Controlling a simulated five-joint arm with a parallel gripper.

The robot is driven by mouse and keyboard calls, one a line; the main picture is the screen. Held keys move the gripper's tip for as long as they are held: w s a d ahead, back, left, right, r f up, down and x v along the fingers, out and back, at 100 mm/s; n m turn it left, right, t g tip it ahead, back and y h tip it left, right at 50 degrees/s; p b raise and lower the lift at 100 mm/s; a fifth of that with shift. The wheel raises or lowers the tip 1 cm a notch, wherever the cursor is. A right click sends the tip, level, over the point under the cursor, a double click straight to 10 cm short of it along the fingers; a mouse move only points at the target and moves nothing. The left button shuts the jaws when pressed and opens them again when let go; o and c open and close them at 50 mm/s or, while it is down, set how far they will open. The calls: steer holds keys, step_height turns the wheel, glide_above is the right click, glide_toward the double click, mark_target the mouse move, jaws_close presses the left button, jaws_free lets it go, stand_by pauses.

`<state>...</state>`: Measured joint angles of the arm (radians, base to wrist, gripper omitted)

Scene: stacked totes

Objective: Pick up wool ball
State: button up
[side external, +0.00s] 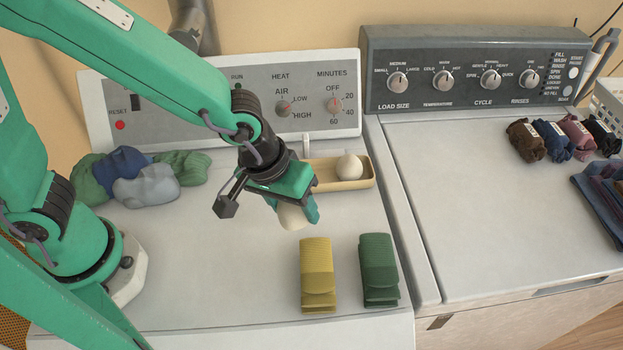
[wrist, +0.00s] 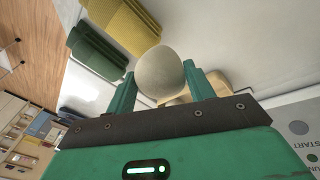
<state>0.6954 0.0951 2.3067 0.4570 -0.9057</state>
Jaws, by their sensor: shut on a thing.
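A cream wool ball (wrist: 160,72) sits between the two green fingers of my gripper (wrist: 163,92) in the wrist view. In the side view my gripper (side external: 302,213) is shut on this ball (side external: 292,217), which is partly hidden by a finger. The gripper holds it over the white dryer top, behind the folded cloths. Whether the ball touches the surface is hard to tell. A second cream ball (side external: 349,167) lies in a shallow tan tray (side external: 337,185) behind and to the right of my gripper.
A folded yellow cloth (side external: 317,273) and a folded green cloth (side external: 378,268) lie in front. Crumpled clothes (side external: 146,186) lie at the left. The dryer's control panel (side external: 225,100) rises behind. Rolled socks (side external: 556,140) lie on the washer (side external: 510,220), whose middle is clear.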

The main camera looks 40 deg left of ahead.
steer(key=shift+s+d+r, duration=0.35)
steer(key=shift+s+r, duration=0.1)
steer(key=shift+s, duration=0.25)
steer(key=shift+s+d+r, duration=0.4)
steer(key=shift+s+r, duration=0.1)
steer(key=shift+s, duration=0.15)
steer(key=shift+s+d+r, duration=0.35)
steer(key=shift+s+r, duration=0.1)
steer(key=shift+s, duration=0.25)
steer(key=shift+w, duration=0.15)
